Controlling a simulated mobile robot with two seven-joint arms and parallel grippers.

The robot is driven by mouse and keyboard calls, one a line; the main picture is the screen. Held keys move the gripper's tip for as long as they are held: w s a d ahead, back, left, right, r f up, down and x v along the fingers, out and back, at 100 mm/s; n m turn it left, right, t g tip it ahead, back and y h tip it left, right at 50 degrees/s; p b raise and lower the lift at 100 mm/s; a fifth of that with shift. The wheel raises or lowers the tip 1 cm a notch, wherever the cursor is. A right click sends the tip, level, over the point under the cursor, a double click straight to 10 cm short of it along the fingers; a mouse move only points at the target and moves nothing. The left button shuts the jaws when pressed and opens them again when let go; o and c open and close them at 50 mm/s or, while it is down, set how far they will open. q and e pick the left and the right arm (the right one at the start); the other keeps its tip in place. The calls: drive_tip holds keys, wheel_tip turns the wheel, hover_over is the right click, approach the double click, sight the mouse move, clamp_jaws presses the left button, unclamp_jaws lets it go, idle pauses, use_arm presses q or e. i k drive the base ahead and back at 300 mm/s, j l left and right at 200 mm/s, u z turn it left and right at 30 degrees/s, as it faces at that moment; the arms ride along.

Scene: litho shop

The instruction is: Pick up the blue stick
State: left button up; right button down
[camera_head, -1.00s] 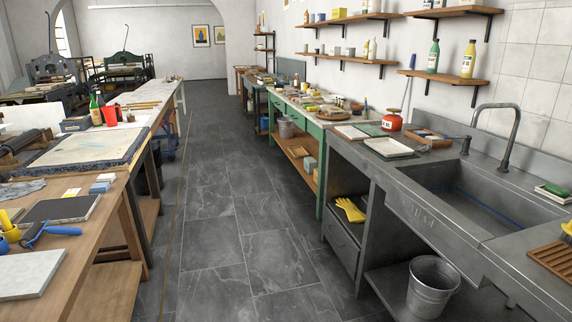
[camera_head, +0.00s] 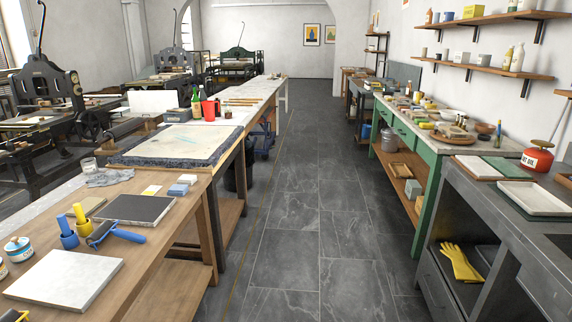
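I cannot make out a plain blue stick for certain in the head view. A blue-handled roller (camera_head: 116,234) lies on the wooden table (camera_head: 165,255) at the left, beside a black slab (camera_head: 135,209). Neither of my grippers is in view.
A pale slab (camera_head: 65,278) and tins (camera_head: 18,249) lie at the near left. A grey counter (camera_head: 480,210) and green bench (camera_head: 425,155) line the right. The tiled aisle floor (camera_head: 300,220) between is clear. Presses (camera_head: 50,105) stand far left.

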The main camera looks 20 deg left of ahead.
sight(66, 227)
drive_tip(key=i+l+u, duration=0.1)
drive_tip(key=i+u, duration=0.35)
drive_tip(key=i, duration=0.65)
